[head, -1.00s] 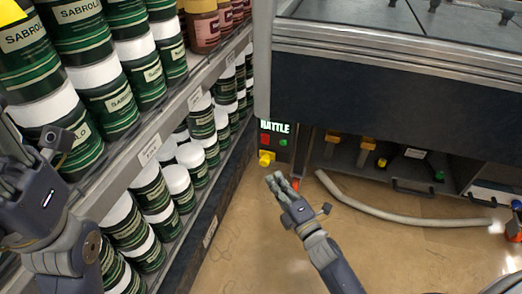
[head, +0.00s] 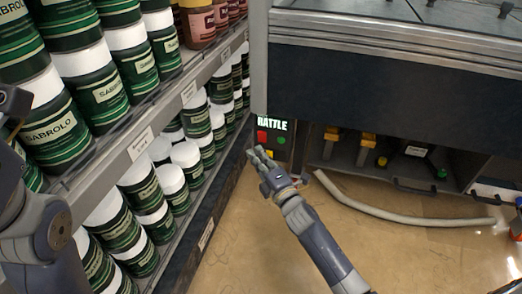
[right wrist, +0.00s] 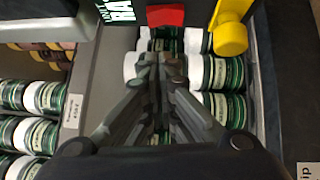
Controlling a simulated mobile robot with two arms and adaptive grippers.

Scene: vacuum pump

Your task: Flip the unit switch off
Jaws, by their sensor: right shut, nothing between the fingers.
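The unit's dark control panel, under a lit "RATTLE" sign (head: 272,124), has a red button (head: 262,137) and a green button (head: 281,140). My right gripper (head: 257,153) is shut and empty just in front of the panel, below the red button. I cannot tell whether the fingers touch the switch. Only part of my left gripper (head: 12,102) shows at the left edge.
A shelf (head: 140,143) with green-and-white jars (head: 62,130) fills the left side, close to the panel. Under the unit, valves with yellow handles (head: 366,142) sit in an open bay. A pale hose (head: 390,210) lies on the floor.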

